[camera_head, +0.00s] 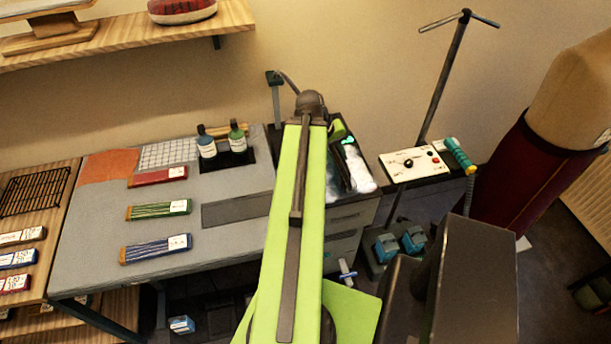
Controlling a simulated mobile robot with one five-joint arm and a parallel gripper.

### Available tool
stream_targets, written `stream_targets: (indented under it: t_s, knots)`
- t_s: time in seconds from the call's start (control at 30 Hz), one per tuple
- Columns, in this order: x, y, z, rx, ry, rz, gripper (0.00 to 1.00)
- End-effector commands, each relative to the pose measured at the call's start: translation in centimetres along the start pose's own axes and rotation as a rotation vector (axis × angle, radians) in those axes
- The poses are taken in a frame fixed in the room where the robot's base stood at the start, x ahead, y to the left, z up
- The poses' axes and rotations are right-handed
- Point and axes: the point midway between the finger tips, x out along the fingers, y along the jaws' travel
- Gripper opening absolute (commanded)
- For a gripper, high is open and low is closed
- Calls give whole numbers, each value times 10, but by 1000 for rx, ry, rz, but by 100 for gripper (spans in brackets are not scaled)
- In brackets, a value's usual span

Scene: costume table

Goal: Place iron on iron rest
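My lime-green arm reaches up the middle of the view and hides part of the table. The gripper at its far end cannot be made out; a small green piece (338,130) beside the arm may belong to it. Just right of the arm, a whitish, shiny shape with a small green spot (355,166) lies on a dark surface at the table's right end. It may be the iron, but its outline is unclear. I cannot clearly make out an iron rest; a dark grey rectangular pad (237,210) lies on the table left of my arm.
The grey table (100,235) holds red, green and blue boxes, two bottles (207,145) and a grid sheet. Right of it are a control box (413,163), a teal-handled tool (459,155) and a thin metal stand (444,80). A dress form (540,150) stands at far right.

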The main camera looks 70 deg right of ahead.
Motion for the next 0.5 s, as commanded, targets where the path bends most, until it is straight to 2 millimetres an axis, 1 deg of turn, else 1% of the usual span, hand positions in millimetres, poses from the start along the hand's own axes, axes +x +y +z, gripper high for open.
stream_targets:
  t_s: [0.27,0.5]
  knots:
    - [16,-36,-28,-2,2,2,0]
    - [30,-80,-62,-2,1,3,0]
